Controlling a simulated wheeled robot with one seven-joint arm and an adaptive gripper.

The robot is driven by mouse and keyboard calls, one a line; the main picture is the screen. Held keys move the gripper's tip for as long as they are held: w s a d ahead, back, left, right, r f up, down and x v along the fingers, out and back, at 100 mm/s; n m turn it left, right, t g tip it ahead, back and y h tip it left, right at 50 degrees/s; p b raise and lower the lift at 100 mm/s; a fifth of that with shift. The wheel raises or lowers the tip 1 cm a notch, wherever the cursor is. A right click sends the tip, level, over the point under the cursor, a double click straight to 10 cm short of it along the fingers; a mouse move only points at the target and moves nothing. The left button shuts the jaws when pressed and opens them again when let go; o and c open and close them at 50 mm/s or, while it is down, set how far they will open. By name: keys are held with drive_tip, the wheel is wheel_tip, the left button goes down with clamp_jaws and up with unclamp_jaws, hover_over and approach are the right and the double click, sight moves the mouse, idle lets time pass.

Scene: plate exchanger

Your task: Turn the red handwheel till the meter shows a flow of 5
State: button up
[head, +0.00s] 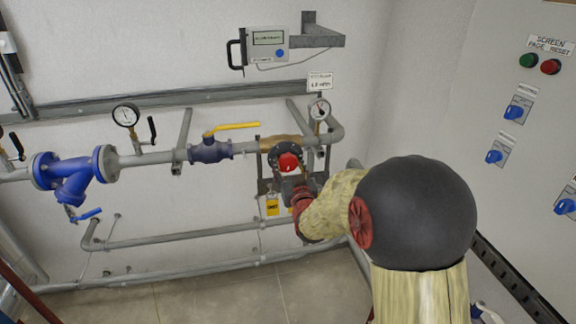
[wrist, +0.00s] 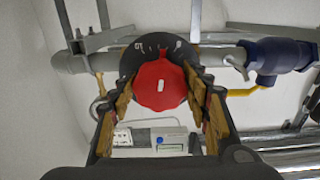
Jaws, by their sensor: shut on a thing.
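The red handwheel (head: 288,162) sits on a dark round dial on the pipe, in the middle of the head view. In the wrist view the handwheel (wrist: 160,84) shows large, with a white mark on its face and the numbered dial (wrist: 135,55) behind it. My gripper (wrist: 160,90) is around the handwheel, its two fingers shut on the wheel's left and right sides. The meter (head: 267,42) hangs on the wall above the pipe, with a greenish display whose text is too small to read. It also shows in the wrist view (wrist: 150,140), unreadable.
A yellow-handled valve (head: 210,150) and a blue strainer (head: 72,178) are on the pipe to the left. A round gauge (head: 319,109) stands just right of the handwheel. A panel with knobs (head: 513,110) is at the right. Pipes run low along the wall.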

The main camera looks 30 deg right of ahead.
drive_tip(key=c, duration=0.4)
drive_tip(key=shift+f+b, duration=0.1)
drive_tip(key=shift+b, duration=0.3)
drive_tip(key=m+b, duration=0.3)
drive_tip(key=b, duration=0.2)
drive_tip(key=shift+f, duration=0.1)
drive_tip(key=m+b, duration=0.2)
drive_tip(key=shift+a+m+b, duration=0.1)
drive_tip(key=shift+m+b, duration=0.2)
drive_tip(key=shift+b, duration=0.1)
drive_tip(key=shift+m+b, duration=0.3)
drive_tip(key=shift+r, duration=0.25)
drive_tip(key=o, duration=1.2)
